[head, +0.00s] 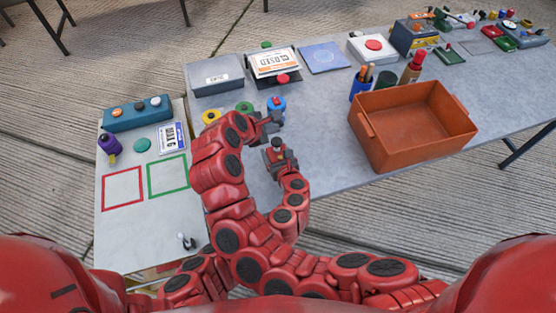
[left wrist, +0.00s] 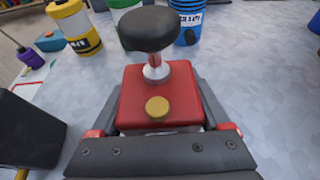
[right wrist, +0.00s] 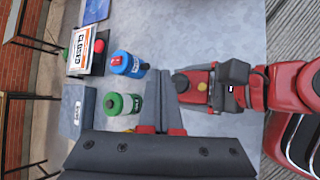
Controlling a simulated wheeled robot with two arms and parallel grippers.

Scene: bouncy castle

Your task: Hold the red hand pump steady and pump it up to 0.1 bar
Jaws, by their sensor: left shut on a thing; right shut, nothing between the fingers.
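The red hand pump (left wrist: 135,100) stands on the table, with a round black knob (left wrist: 150,28) on a short visible shaft and a yellow button (left wrist: 157,108) on its body. It is small in the head view (head: 276,153). My left gripper (head: 282,163) is shut on the pump body, one finger on each side. In the right wrist view, the pump (right wrist: 197,88) sits beside my right fingertips. My right gripper (right wrist: 165,112) is shut and empty, near the pump and apart from its knob. No pressure reading is legible.
Blue (right wrist: 128,63) and green (right wrist: 120,103) canisters stand close to my right gripper; a yellow canister (left wrist: 75,25) is farther left. A large orange crate (head: 412,130) stands right of the pump. A side table with red and green squares (head: 123,188) is at left.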

